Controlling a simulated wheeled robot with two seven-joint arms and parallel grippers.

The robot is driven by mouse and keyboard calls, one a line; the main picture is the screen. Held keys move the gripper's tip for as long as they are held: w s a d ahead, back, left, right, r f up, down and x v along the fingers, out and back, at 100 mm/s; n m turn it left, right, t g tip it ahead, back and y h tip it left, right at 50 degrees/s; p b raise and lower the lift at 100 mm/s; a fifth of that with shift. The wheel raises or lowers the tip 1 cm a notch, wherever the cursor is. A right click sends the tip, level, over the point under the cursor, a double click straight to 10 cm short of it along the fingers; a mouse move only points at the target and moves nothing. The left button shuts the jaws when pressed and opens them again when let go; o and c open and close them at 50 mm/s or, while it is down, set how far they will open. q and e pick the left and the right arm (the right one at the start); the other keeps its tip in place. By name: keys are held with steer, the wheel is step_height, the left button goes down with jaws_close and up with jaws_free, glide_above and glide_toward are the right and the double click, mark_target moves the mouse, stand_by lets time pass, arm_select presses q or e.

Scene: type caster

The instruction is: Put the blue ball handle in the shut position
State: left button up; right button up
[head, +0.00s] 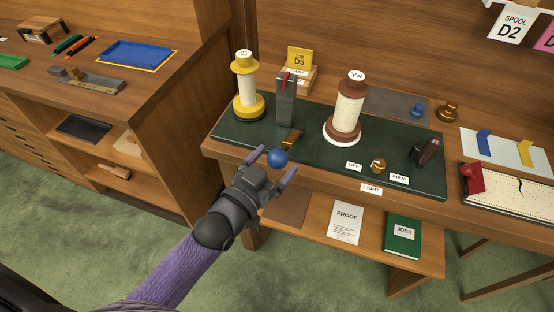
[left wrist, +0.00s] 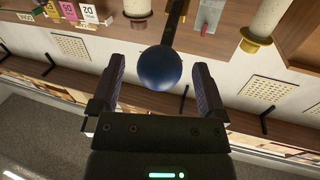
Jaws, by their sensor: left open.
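The blue ball handle (head: 278,158) is a round knob at the front edge of the green machine bed (head: 320,160). A brass piece (head: 291,138) shows just behind it, near the foot of a grey upright post (head: 286,102) with a red part on top. My left gripper (head: 272,165) is open, with one finger on each side of the ball. In the left wrist view the ball (left wrist: 160,67) lies between the two fingers, with gaps visible on both sides. A dark bar runs from it toward the top of that view. My right gripper is not in view.
A yellow-capped spool (head: 246,90) and a brown spool (head: 347,110) stand on the bed. A small brass knob (head: 378,165) sits among OFF, LIGHT and FIRM labels, with a dark brown lever (head: 425,151) to its right. A shelf below holds a green JOBS book (head: 403,237).

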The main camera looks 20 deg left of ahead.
arm_select(q)
steer(key=shift+w+d, duration=0.2)
steer(key=shift+w, duration=0.45)
jaws_close()
